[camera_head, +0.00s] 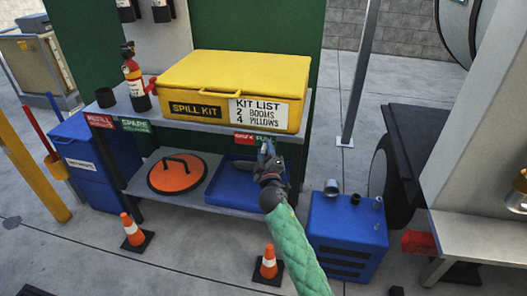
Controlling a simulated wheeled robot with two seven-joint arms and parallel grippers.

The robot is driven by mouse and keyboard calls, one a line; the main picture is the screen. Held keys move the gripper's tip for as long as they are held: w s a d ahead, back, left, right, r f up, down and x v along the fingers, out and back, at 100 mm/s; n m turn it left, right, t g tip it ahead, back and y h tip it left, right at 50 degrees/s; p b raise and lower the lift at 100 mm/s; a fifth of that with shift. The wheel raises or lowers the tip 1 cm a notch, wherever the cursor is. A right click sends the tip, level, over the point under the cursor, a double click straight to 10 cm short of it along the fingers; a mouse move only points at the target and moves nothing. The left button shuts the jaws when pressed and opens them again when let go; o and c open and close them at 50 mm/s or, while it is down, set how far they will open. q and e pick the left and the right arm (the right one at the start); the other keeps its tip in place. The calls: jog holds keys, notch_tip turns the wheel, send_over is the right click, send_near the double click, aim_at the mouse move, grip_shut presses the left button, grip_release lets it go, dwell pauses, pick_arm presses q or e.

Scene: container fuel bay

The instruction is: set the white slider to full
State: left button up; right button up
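My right gripper (267,150) is at the front edge of the grey shelf (205,126), below the yellow spill kit box. It points away from me, just below a red label (243,138) and a green label (264,141) on that edge; their words are too small to read surely. I cannot make out the white slider; the gripper covers part of the edge by the labels and may hide it. The fingers are too small to tell whether they are open or shut. My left gripper is not in view.
The yellow box (225,75) sits on the shelf, with a fire extinguisher (134,80) to its left. Below are an orange lid (177,176) and a blue tray (222,190). A blue cabinet (345,235) stands right; cones (269,262) stand on the floor in front.

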jog(key=shift+a+f, duration=0.1)
jog(key=v, duration=0.7)
jog(key=shift+s+b, duration=0.3)
jog(key=shift+s, duration=0.1)
